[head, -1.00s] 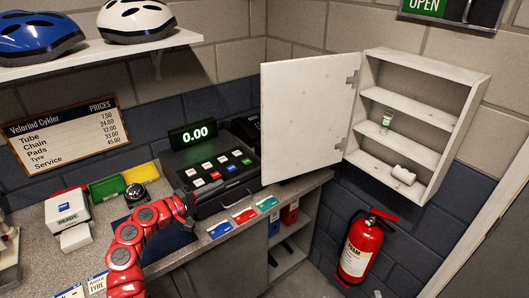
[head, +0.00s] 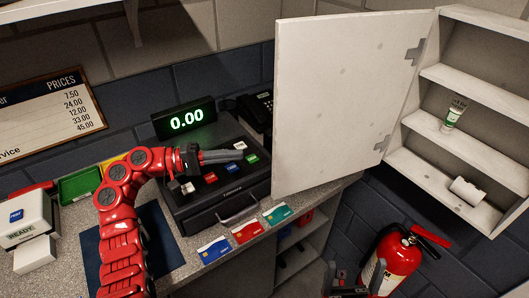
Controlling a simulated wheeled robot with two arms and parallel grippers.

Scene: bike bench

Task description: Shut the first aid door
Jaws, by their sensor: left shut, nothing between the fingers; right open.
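The white door (head: 340,100) of the first aid cabinet (head: 480,92) stands wide open, swung out to the left on hinges at the cabinet's left side. The cabinet's shelves are exposed, with a tube (head: 453,115) on one and a white roll (head: 467,190) on the lowest. My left gripper (head: 228,156) is shut and empty above the cash register, to the left of the door and apart from it. My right gripper (head: 358,280) is open at the bottom edge, below the door and in front of the fire extinguisher; only its fingers show.
The cash register (head: 210,195) with its lit display (head: 186,118) sits on the counter left of the door. Coloured cards (head: 247,231) lie along the counter's front edge. A red fire extinguisher (head: 396,262) hangs below the cabinet. A price board (head: 45,118) is on the wall.

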